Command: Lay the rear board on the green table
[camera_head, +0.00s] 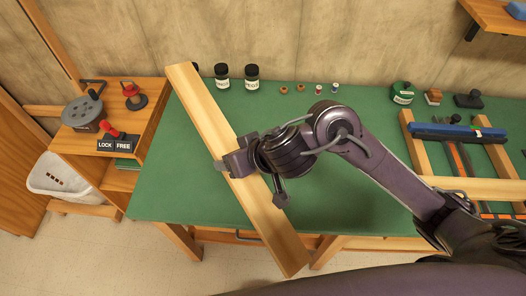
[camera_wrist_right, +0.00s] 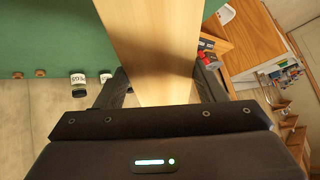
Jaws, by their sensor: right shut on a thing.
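A long pale wooden board (camera_head: 206,112) slants across the left part of the green table (camera_head: 330,190) in the head view. Its far end is near the back left corner, and its near end sticks out past the front edge. My right gripper (camera_head: 234,164) is shut on the board around its middle. The board also fills the top middle of the right wrist view (camera_wrist_right: 155,40), between the two fingers. It seems held above the table top; I cannot tell whether any part touches. My left gripper is not in view.
Dark bottles (camera_head: 252,77) and small rings stand along the table's back edge. A wooden frame with a blue clamp (camera_head: 442,131) lies at the right. A wooden side cabinet (camera_head: 150,120) with tools adjoins the left. The table's middle is clear beneath my arm.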

